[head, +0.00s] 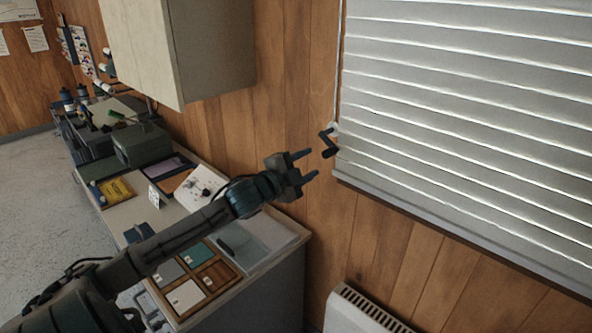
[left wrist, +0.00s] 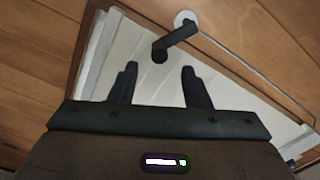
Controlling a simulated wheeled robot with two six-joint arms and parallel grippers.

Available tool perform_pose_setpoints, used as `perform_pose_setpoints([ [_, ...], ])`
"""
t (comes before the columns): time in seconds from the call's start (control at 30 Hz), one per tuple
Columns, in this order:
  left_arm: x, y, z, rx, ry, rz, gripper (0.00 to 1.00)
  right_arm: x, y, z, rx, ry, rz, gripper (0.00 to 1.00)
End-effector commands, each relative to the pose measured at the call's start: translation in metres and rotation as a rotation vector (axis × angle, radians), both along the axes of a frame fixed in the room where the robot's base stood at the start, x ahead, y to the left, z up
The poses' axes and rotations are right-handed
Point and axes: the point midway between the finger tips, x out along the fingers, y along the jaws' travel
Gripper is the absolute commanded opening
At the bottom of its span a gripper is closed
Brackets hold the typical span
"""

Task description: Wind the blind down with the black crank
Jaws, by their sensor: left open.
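The black crank (head: 327,142) sits on the wood wall at the left edge of the blind (head: 460,100). A thin pale rod or cord runs up from it. The blind's slats cover the window down to the sill. My left gripper (head: 307,164) is open and empty, just left of the crank and apart from it. In the left wrist view the crank (left wrist: 177,36) shows its round white mount and its knob, beyond the open fingers (left wrist: 158,84). The knob lies between the fingertips' lines, a little past them. My right gripper is not in view.
A wall cabinet (head: 212,45) hangs at upper left. Below it a long counter (head: 285,246) holds a grey box (head: 141,146), trays, papers and several small items under my left arm. A white heater (head: 362,312) stands low on the wall below the window.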

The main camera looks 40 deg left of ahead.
Motion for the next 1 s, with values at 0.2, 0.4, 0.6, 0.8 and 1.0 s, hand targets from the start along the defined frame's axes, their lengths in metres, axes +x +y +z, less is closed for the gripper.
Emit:
perform_pose_setpoints([
  [0.2,-0.021,0.002,0.001,0.006,0.005,0.000,0.43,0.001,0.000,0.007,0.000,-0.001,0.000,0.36],
  [0.4,-0.033,0.003,0.000,0.004,0.002,0.001,0.43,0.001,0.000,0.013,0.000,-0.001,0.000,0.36],
  [0.6,-0.038,0.002,0.000,0.001,0.000,-0.004,0.43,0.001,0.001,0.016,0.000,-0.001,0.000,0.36],
  [0.8,-0.039,0.002,0.000,-0.001,0.000,-0.005,0.43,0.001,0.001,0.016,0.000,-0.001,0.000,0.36],
  [1.0,-0.039,0.002,0.000,-0.001,0.000,-0.005,0.43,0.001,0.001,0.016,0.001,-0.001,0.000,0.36],
])
